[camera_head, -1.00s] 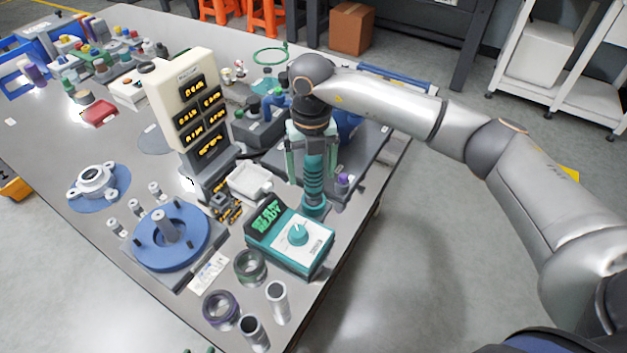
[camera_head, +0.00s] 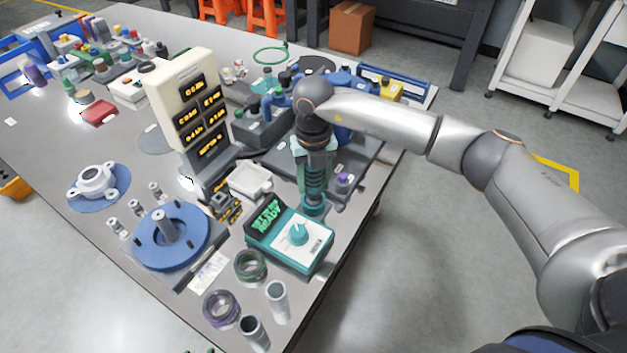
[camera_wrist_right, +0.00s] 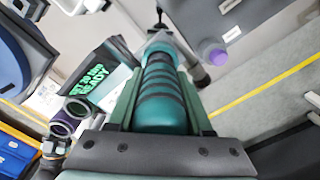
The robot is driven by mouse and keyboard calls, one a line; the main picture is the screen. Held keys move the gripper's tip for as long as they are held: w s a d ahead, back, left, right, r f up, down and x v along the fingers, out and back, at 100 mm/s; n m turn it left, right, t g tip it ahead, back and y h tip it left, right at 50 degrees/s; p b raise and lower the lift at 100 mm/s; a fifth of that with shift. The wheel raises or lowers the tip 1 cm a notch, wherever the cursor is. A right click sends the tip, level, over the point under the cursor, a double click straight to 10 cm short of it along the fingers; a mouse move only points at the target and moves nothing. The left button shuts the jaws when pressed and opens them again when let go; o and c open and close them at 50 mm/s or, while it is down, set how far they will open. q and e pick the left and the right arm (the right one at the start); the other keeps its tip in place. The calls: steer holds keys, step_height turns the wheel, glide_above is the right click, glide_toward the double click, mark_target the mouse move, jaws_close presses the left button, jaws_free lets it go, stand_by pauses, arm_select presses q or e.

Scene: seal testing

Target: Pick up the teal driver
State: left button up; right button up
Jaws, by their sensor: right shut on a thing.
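The teal driver (camera_head: 314,183) stands upright behind the teal-and-white control box, with dark bands around its grip. Its lower end is in or on a teal base piece; I cannot tell which. In the right wrist view the banded driver (camera_wrist_right: 162,92) lies between the two fingers (camera_wrist_right: 163,112). My left gripper is not in view.
The control box (camera_head: 290,242) with a green display stands close in front. A purple-capped piece (camera_head: 343,182) is just right of the driver. The table's right edge is near.

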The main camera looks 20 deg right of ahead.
jaws_close()
steer(key=shift+w+r, duration=0.1)
steer(key=shift+r, duration=0.1)
